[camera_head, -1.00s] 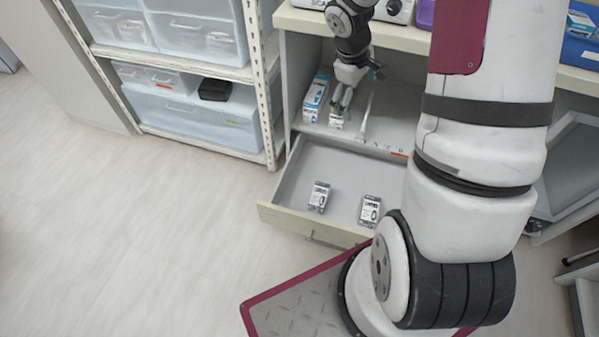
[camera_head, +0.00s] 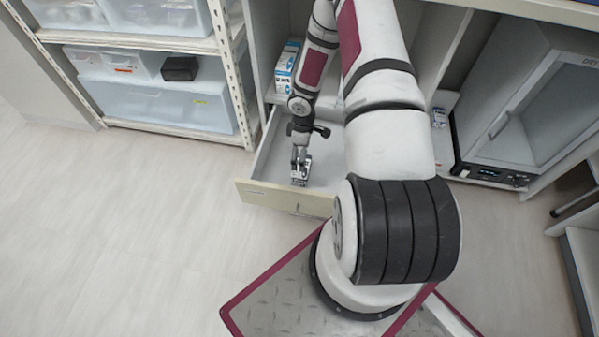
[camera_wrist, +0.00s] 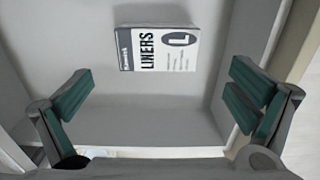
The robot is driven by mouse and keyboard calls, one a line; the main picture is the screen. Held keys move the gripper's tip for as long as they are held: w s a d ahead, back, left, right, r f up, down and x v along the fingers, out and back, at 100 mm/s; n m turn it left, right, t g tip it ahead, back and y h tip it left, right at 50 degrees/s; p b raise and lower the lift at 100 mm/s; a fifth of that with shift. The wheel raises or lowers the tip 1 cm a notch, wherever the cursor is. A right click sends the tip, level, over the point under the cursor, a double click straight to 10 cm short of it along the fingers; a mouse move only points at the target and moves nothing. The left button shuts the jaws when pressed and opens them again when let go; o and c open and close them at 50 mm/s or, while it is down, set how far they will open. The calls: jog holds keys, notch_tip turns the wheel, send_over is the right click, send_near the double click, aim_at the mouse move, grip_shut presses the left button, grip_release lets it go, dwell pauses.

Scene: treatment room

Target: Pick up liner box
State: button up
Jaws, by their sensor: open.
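The liner box (camera_wrist: 160,48) is a white and grey carton printed "LINERS" and "L". In the wrist view it lies in the open drawer, ahead of and between my spread fingers. My gripper (camera_wrist: 160,105) is open, with nothing between its green-padded fingers. In the head view my gripper (camera_head: 300,160) reaches down into the drawer (camera_head: 262,188), over the liner box (camera_head: 300,179), which it partly hides. I cannot tell there how far the fingers are above it.
The drawer walls stand close around my gripper. A blue and white box (camera_head: 287,68) stands on the shelf above the drawer. A rack with clear bins (camera_head: 160,105) is at the left, and a glass-doored cabinet (camera_head: 520,110) at the right. The floor at left is clear.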

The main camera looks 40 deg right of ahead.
jog(key=f+b, duration=0.1)
jog(key=f, duration=0.2)
jog(key=f+b, duration=0.1)
jog(key=f, duration=0.3)
jog(key=f+b, duration=0.2)
jog(key=f, duration=0.2)
jog(key=shift+w+d, duration=0.1)
jog(key=shift+w, duration=0.15)
jog(key=c, duration=1)
